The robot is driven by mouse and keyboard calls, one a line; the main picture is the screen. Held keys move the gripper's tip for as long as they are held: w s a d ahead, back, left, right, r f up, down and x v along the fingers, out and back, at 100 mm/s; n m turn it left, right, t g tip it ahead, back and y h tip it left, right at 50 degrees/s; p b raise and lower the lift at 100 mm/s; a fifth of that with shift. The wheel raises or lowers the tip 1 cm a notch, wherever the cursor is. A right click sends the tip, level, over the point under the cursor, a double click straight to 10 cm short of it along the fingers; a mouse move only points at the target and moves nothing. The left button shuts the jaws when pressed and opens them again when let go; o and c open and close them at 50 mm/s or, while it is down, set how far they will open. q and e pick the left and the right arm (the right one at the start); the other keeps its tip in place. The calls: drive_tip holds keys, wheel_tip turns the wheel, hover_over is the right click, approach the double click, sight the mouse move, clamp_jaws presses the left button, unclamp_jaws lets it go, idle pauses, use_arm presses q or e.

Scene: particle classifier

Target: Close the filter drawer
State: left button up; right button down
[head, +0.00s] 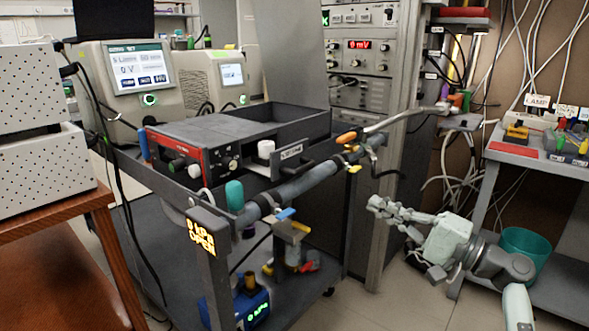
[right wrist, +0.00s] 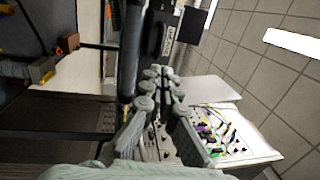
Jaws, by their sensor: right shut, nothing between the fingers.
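The filter drawer seems to be the dark grey open-topped box (head: 312,131) on the cart, beside the red-framed instrument. A small white label (head: 291,152) is on its front side; the text is too small to read. In the right wrist view, a dark labelled part (right wrist: 165,30) lies just beyond my fingertips. My right gripper (head: 376,205) is shut and empty, to the right of the cart and lower than the drawer in the head view. It also shows in the right wrist view (right wrist: 158,74), fingers together. I see no contact with the drawer. My left gripper is not in view.
A grey pipe (head: 300,185) with orange and yellow fittings runs across the cart front, between my right gripper and the drawer in the picture. A rack (head: 360,60) stands behind. A side table (head: 535,157) and teal bin (head: 526,245) are at right.

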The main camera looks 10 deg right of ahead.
drive_tip(key=w, duration=0.1)
drive_tip(key=p, duration=0.3)
approach(292, 167)
drive_tip(key=shift+w+a+r, duration=0.25)
drive_tip(key=shift+w+r, duration=0.05)
drive_tip(key=shift+r, duration=0.15)
drive_tip(key=shift+w+a+r, duration=0.3)
drive_tip(key=shift+r, duration=0.15)
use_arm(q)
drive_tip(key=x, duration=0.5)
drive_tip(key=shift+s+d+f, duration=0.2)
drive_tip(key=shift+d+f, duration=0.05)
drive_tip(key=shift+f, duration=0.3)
use_arm(e)
drive_tip(key=shift+w+a, duration=0.3)
drive_tip(key=shift+w, duration=0.05)
